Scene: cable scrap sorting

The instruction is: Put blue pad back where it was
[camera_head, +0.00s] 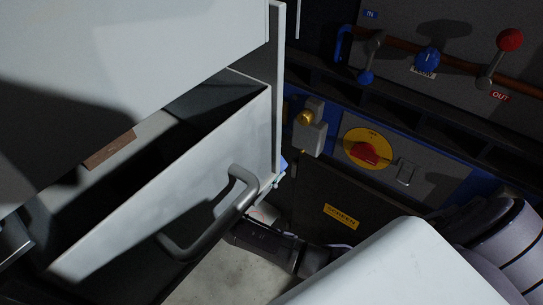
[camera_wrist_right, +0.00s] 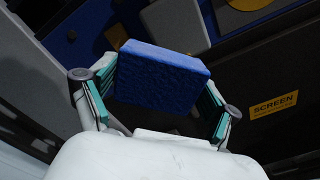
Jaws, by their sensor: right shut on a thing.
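The blue pad (camera_wrist_right: 160,77) is a thick, rough-faced block, held between the teal-lined fingers of my right gripper (camera_wrist_right: 157,100) in the right wrist view. In the head view only a small part of my right gripper (camera_head: 277,180) shows, with teal bits just past the right edge of the open drawer. A thin bluish sliver beside it may be the pad; most of it is hidden behind the drawer and cabinet. I do not see my left gripper.
An open grey drawer (camera_head: 165,205) with a bar handle (camera_head: 222,215) juts out at left. Behind are a dark panel with a yellow SCREEN label (camera_head: 341,216), a red knob (camera_head: 368,154) on a yellow disc, and levers with blue (camera_head: 428,60) and red (camera_head: 509,40) parts.

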